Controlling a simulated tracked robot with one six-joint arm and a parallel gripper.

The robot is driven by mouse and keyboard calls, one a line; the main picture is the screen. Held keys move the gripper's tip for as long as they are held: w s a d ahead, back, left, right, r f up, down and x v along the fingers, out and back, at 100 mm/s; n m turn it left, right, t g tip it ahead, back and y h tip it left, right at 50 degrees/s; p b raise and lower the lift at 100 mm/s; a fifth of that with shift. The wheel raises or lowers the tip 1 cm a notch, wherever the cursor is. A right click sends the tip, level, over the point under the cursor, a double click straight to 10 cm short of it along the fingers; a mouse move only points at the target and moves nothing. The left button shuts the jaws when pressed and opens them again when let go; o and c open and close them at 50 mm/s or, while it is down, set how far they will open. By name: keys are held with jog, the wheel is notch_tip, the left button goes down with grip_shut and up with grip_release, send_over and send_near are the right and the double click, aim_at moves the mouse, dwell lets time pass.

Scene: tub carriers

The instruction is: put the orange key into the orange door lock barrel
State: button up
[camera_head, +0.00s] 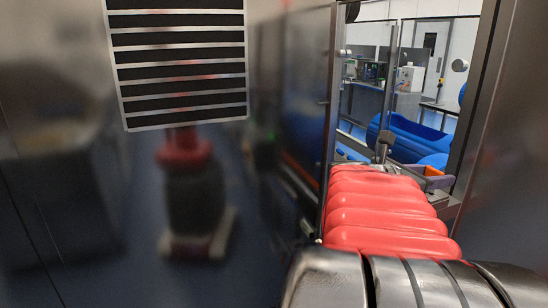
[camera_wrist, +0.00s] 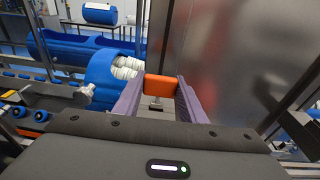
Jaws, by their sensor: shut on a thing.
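In the wrist view, my gripper (camera_wrist: 161,92) is shut on the orange key (camera_wrist: 161,86), with its broad orange head between the two purple fingers. A short grey part shows just below the key's head. In the head view, my red-sleeved arm reaches forward through a framed opening. The gripper (camera_head: 436,182) shows small at the arm's far end, with a bit of orange at it. I cannot make out the orange door lock barrel in either view. It may be hidden by the key, the gripper or the panels.
A shiny metal panel (camera_wrist: 225,50) stands close on the right of the gripper in the wrist view. Blue tubs (camera_wrist: 70,50) lie to the left, one holding white items (camera_wrist: 124,68). In the head view, dark frame posts (camera_head: 334,110) flank my arm.

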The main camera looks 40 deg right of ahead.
jog(key=shift+f, duration=1.1)
jog(key=o, duration=1.2)
jog(key=shift+w+a, duration=0.1)
jog(key=v, duration=1.3)
jog(key=shift+w+a, duration=0.1)
jog(key=shift+a, duration=0.2)
